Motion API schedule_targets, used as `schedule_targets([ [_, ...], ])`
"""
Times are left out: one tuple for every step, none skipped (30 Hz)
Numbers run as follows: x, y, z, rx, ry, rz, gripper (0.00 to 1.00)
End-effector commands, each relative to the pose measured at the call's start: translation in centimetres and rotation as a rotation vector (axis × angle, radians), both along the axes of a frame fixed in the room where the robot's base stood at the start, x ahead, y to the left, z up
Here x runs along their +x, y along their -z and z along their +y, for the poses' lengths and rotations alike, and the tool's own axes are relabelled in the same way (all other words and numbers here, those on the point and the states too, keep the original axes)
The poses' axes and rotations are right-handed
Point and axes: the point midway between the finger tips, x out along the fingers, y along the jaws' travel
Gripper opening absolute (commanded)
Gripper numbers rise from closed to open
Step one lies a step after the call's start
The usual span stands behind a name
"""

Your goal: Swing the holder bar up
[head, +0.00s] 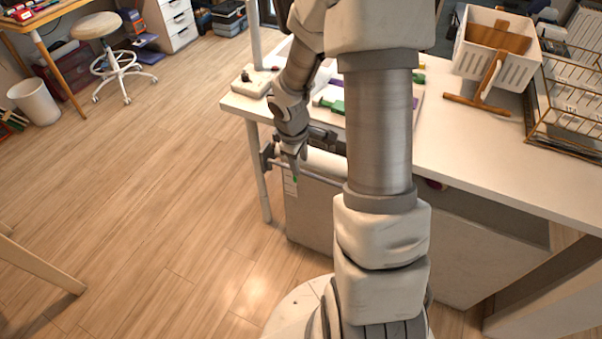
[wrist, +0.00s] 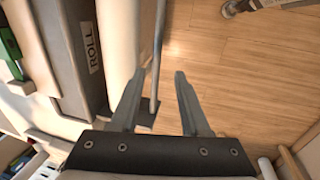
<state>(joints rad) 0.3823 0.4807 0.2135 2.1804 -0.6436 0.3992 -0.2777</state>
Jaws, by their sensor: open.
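The holder bar is a thin grey metal rod (wrist: 157,50) beside a white roll (wrist: 120,35) in the wrist view. In the head view the bar (head: 323,178) runs along the roll (head: 325,162) under the table's front edge. My gripper (head: 296,177) is open at the bar's left part in the head view. In the wrist view the bar shows between the two spread fingers (wrist: 160,75), near the left one. I cannot tell whether a finger touches it. A dark block (wrist: 146,113) sits at the bar's near end.
A panel labelled "ROLL" (wrist: 85,80) lies left of the roll in the wrist view. The white table (head: 470,155) carries a white basket (head: 490,50) and a wire rack (head: 570,100). A table leg (head: 258,170) stands left of my gripper. Open wooden floor (head: 150,190) lies further left.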

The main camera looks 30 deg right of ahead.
Motion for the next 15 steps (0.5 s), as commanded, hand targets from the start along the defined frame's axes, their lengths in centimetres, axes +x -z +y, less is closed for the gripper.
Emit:
schedule_targets([
  [0.1, 1.3, -0.1, 0.000, -0.001, 0.003, 0.46],
  [0.1, 1.8, -0.2, 0.000, -0.002, 0.003, 0.46],
  [0.3, 2.3, -0.3, 0.000, -0.001, 0.002, 0.46],
  [0.3, 2.6, -0.4, 0.001, 0.000, 0.001, 0.46],
  [0.4, 3.0, -0.4, 0.001, -0.001, 0.001, 0.46],
  [0.4, 3.3, -0.5, 0.000, -0.002, 0.002, 0.46],
  [0.4, 3.5, -0.5, 0.000, -0.002, 0.002, 0.46],
  [0.5, 3.7, -0.6, -0.001, -0.001, 0.001, 0.46],
  [0.5, 3.8, -0.6, -0.001, -0.001, 0.001, 0.46],
  [0.5, 3.9, -0.7, -0.001, 0.000, 0.001, 0.46],
  [0.5, 4.0, -0.7, 0.000, 0.000, 0.000, 0.46],
  [0.5, 4.0, -0.7, 0.000, 0.000, 0.000, 0.46],
  [0.6, 4.1, -0.7, 0.000, 0.000, 0.000, 0.46],
  [0.6, 4.1, -0.7, -0.001, 0.000, -0.001, 0.46],
  [0.6, 4.0, -0.7, -0.001, 0.000, -0.001, 0.46],
])
